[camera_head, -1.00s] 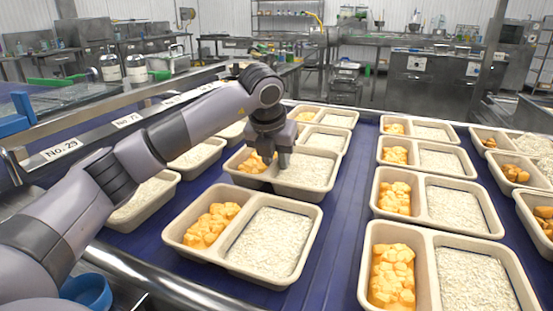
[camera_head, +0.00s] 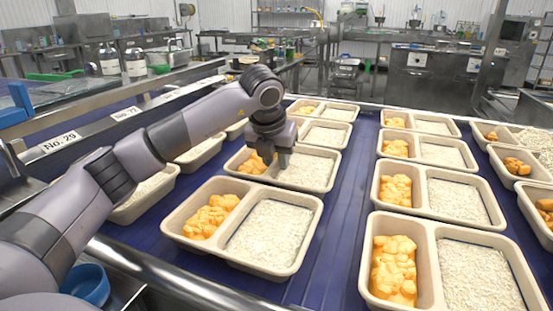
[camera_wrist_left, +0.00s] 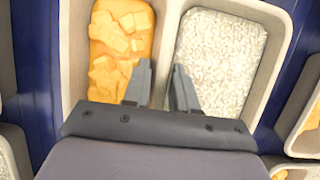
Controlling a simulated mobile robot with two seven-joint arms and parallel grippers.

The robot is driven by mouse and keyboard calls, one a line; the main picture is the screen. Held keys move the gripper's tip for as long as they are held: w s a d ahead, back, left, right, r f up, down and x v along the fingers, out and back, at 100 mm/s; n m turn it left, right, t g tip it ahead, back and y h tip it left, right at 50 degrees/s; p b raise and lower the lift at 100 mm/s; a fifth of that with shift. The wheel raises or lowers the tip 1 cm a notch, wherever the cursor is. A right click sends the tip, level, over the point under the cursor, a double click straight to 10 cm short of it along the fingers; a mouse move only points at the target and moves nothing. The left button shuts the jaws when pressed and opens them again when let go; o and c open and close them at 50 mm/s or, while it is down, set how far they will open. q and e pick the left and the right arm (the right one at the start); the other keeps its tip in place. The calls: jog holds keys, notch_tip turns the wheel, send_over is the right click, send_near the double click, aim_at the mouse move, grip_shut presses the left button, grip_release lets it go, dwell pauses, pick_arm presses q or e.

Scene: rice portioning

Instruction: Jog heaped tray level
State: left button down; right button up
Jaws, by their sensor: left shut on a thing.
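The tray in my grip (camera_head: 312,189) is beige with two compartments, in the second row of the left column. Orange chunks (camera_head: 254,162) fill its left compartment and white rice (camera_head: 312,168) its right one. My left gripper (camera_head: 271,170) reaches down into it from above. In the left wrist view, the gripper (camera_wrist_left: 162,72) has its fingers on either side of the divider (camera_wrist_left: 167,38), shut on it. Orange chunks (camera_wrist_left: 122,40) lie left of it and rice (camera_wrist_left: 225,55) lies right, looking fairly flat. My right gripper is out of view.
A similar tray (camera_head: 245,268) stands just nearer, and another (camera_head: 345,135) just beyond. A column of filled trays (camera_head: 430,222) stands to the right, with bare blue belt (camera_head: 335,225) between. A metal rail with number labels (camera_head: 60,141) runs along the left.

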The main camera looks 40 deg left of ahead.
pick_arm(q)
jog(key=c, duration=0.8)
grip_release()
jog(key=p+v, duration=0.1)
jog(key=v, duration=0.6)
jog(key=shift+r, duration=0.15)
